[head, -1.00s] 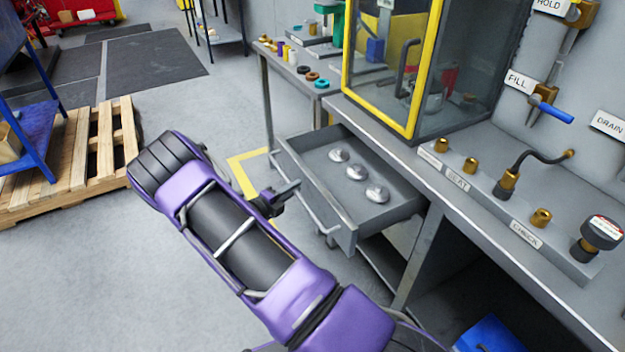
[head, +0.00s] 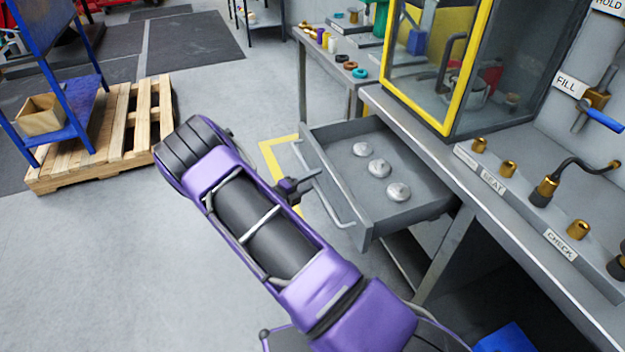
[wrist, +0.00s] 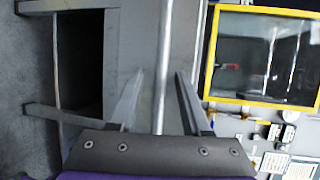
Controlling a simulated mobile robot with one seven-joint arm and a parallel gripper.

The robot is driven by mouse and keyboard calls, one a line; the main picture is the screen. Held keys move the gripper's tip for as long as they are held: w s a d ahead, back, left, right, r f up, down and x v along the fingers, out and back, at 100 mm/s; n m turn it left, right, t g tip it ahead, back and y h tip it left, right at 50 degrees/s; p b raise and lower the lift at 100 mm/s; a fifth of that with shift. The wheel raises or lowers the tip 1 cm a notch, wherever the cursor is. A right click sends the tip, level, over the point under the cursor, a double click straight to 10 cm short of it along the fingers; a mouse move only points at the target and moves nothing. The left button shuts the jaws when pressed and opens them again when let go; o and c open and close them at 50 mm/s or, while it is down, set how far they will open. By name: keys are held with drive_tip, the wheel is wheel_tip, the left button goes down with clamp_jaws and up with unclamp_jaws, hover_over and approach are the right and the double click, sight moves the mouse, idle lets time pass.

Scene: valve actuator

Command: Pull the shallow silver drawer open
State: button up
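The shallow silver drawer (head: 372,226) stands well out from under the bench in the head view, and three round silver knobs or discs (head: 379,168) lie inside it. Its long bar handle (head: 335,211) runs along the drawer front. My gripper (head: 312,179) is at this handle, near its middle. In the wrist view my gripper (wrist: 158,85) has its two fingers spread apart. The handle bar (wrist: 165,55) passes between them, with a visible gap on each side.
The bench top (head: 425,128) carries a yellow-framed glass cabinet (head: 450,127) and a row of brass fittings (head: 508,168). A wooden pallet (head: 60,179) and a blue rack (head: 68,130) stand at left. A blue bin (head: 507,338) sits below the bench. Open floor lies in front.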

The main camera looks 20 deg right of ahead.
drive_tip(key=v, duration=1.7)
drive_tip(key=shift+s, duration=0.15)
drive_tip(key=shift+a+r, duration=0.1)
drive_tip(key=shift+a, duration=0.05)
